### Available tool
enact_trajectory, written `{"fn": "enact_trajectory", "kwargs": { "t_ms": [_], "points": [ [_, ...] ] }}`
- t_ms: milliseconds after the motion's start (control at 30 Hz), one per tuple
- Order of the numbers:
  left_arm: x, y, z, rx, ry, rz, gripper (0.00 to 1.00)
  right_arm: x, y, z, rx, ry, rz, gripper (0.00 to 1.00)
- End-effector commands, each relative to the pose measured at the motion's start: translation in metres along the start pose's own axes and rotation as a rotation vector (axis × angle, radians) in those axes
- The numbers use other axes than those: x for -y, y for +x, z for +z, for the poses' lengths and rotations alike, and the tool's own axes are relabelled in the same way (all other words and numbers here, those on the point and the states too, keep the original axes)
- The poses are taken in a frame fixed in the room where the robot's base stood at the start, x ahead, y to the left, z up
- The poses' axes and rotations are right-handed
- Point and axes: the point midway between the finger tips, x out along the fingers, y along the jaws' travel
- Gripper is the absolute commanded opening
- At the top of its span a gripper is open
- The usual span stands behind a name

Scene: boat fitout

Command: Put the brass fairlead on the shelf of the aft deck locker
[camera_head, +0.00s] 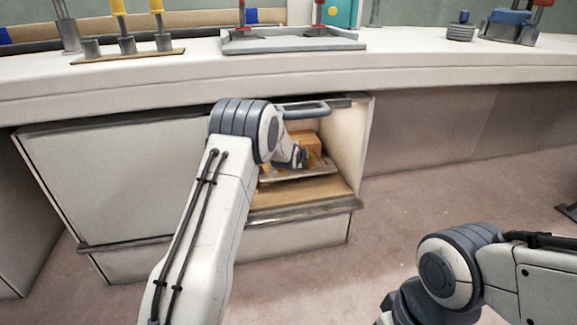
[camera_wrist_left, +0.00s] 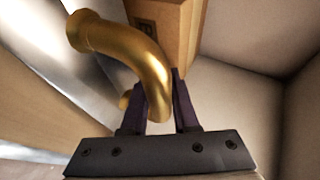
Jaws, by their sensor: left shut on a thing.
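The brass fairlead (camera_wrist_left: 125,45), a curved golden tube, is between the dark fingers of my left gripper (camera_wrist_left: 160,88) in the left wrist view. The gripper is shut on it. In the head view my left arm reaches into the open aft deck locker (camera_head: 345,140), and its wrist hides much of the gripper (camera_head: 299,156) and the fairlead. A thin pale shelf (camera_head: 318,172) crosses the locker above its wooden floor (camera_head: 300,193). I cannot tell whether the fairlead touches the shelf. My right gripper is outside the frames.
A brown wooden block (camera_head: 312,145) stands inside the locker; it also shows close behind the fairlead in the left wrist view (camera_wrist_left: 178,30). A grey handle (camera_head: 306,109) is at the top of the opening. The countertop (camera_head: 430,65) overhangs the locker.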

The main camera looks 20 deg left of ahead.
Motion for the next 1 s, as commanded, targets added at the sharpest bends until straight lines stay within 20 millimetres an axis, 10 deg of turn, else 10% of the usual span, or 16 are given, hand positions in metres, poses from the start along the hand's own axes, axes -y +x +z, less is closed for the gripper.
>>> {"fn": "enact_trajectory", "kwargs": {
  "t_ms": [833, 867, 900, 1000],
  "points": [
    [-0.031, 0.020, 0.027, 0.014, -0.009, -0.009, 0.00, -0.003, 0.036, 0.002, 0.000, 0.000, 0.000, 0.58],
    [-0.033, 0.021, 0.028, 0.015, -0.009, -0.003, 0.36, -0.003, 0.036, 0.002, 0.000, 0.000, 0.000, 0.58],
    [-0.033, 0.020, 0.027, 0.015, -0.009, -0.003, 0.51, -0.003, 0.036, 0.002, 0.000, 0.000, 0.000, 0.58],
    [-0.033, 0.021, 0.027, 0.015, -0.008, -0.003, 0.58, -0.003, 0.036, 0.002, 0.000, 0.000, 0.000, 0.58]
  ]
}}
